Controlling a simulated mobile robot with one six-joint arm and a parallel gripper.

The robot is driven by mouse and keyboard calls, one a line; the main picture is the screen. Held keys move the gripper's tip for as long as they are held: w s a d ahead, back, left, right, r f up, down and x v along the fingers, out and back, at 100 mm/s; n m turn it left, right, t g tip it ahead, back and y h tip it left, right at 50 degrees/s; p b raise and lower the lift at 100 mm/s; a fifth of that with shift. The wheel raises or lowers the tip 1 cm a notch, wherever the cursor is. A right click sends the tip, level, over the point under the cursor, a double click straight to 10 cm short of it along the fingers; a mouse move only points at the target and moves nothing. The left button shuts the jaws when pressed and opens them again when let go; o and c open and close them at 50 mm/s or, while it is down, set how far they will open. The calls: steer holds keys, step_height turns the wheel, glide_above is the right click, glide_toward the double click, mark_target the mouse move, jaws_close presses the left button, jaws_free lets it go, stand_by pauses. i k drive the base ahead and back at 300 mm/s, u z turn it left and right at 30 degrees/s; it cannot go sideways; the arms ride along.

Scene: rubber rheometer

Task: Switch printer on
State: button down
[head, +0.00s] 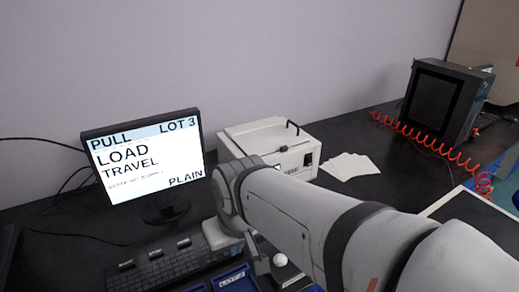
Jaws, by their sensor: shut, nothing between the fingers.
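A white box-shaped machine (270,137), which looks like the printer, stands on the black bench behind my arm. It has a dark handle on top and a small dark panel (308,159) at the right of its front. My arm covers the lower left of its front. I cannot make out the state of a switch. My gripper (260,266) points down, shut and empty, in front of the machine and right of the keyboard, apart from the machine. It is partly hidden by my own wrist.
A monitor (146,160) showing "PULL LOT 3 LOAD TRAVEL PLAIN" stands left. A keyboard (165,267) and a blue tray (232,281) lie in front. White sheets (350,166) lie right of the machine. A dark instrument (440,100) and coiled red hose (425,138) stand far right.

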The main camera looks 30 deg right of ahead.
mark_target(309, 161)
steer(key=u, duration=0.15)
steer(key=k, duration=0.5)
steer(key=z, duration=0.95)
steer(key=i, duration=0.5)
steer(key=u, duration=0.1)
